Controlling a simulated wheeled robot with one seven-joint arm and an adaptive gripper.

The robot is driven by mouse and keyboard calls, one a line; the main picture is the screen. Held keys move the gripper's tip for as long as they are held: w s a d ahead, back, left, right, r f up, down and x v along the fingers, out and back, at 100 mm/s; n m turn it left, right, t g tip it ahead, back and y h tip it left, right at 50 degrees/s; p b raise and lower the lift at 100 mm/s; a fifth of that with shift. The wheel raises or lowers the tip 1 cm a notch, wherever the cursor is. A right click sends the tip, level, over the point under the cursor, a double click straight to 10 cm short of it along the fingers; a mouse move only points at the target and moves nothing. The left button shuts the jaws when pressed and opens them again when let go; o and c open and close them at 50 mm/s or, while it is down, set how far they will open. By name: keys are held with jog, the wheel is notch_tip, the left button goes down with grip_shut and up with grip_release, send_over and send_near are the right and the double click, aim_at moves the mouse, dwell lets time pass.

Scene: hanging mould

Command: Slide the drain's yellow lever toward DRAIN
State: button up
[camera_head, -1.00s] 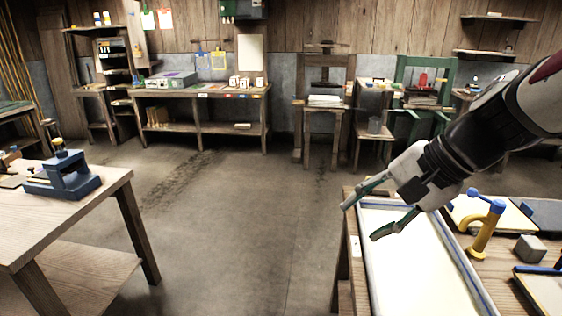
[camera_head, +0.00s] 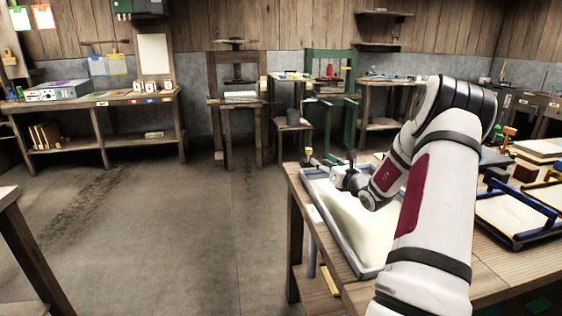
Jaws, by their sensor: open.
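The vat (camera_head: 342,240) with a grey-blue rim and pale filling sits on the wooden bench at right. My gripper (camera_head: 325,163) is at the vat's far left corner, small and partly hidden by its own wrist; its jaws are open. A small yellow-topped piece (camera_head: 308,152) stands just left of it; I cannot tell if they touch. Below the vat's left side hangs a grey pipe (camera_head: 311,256), with a yellowish bar (camera_head: 329,280) beside it that may be the drain's lever. A white tag (camera_head: 313,213) is on the bench edge. No DRAIN lettering is readable.
A blue-railed frame (camera_head: 520,232) lies on the bench to the right of my arm. A wooden stand with a press (camera_head: 236,85) and a green press frame (camera_head: 347,75) stand behind. The floor (camera_head: 180,220) left of the bench is clear.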

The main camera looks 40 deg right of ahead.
aim_at(310, 153)
jog(key=shift+m+h, duration=0.6)
jog(key=shift+m, duration=0.1)
jog(key=b+x, duration=0.1)
jog(key=x, duration=0.3)
jog(key=d+f+x, duration=0.1)
jog(key=x, duration=0.4)
jog(key=f+b+x, duration=0.1)
jog(key=x, duration=0.3)
jog(key=shift+w+d+b, duration=0.2)
jog(key=shift+d+b, duration=0.1)
jog(key=shift+b, duration=0.05)
